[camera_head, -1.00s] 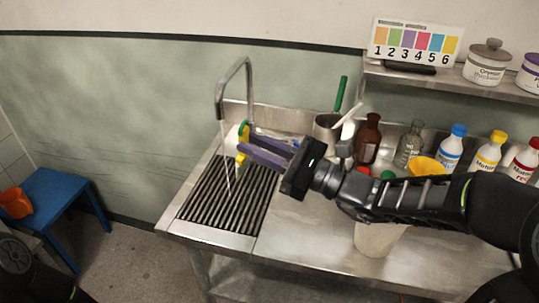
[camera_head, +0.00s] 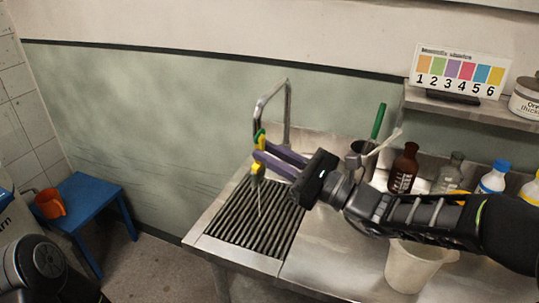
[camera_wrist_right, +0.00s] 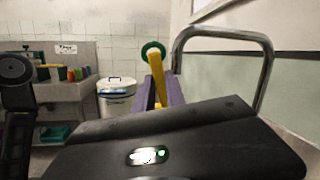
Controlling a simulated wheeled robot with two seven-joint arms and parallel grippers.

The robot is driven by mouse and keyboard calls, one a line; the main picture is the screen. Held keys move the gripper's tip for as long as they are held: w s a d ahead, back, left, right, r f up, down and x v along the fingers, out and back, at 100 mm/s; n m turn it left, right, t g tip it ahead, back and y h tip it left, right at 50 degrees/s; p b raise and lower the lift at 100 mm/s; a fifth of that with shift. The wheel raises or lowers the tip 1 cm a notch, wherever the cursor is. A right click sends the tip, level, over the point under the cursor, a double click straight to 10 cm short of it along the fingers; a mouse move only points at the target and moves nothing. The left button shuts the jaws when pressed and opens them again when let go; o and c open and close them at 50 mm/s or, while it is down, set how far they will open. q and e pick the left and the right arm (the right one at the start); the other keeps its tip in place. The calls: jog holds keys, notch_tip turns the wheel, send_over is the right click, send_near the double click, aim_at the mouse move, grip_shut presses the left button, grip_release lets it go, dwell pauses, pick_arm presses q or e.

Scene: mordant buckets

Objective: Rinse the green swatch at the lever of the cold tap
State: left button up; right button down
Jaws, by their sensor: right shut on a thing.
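The steel tap (camera_head: 286,110) arches over the left part of the sink unit. My right gripper (camera_head: 258,156) has purple fingers and is shut on a yellow and green thing (camera_head: 256,168), close below the spout. In the right wrist view, a green round piece (camera_wrist_right: 153,49) on a yellow stem (camera_wrist_right: 158,80) stands between the fingers, left of the tap arch (camera_wrist_right: 225,35). I cannot tell whether the green piece is the swatch. A thin line hangs below the fingers; it may be running water. The cold tap's lever is not clearly visible. My left gripper is out of view.
A ribbed drainer (camera_head: 255,225) lies beneath the gripper. A white bucket (camera_head: 414,268) stands under my right arm. A brown bottle (camera_head: 403,168) and a steel pot (camera_head: 361,158) stand behind. A blue stool (camera_head: 90,210) with an orange jug (camera_head: 50,203) is at left.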

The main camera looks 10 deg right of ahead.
dwell(0.5)
pick_arm(q)
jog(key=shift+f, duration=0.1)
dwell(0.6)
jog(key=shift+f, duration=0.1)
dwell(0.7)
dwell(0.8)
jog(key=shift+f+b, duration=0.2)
jog(key=shift+b, duration=0.2)
dwell(0.5)
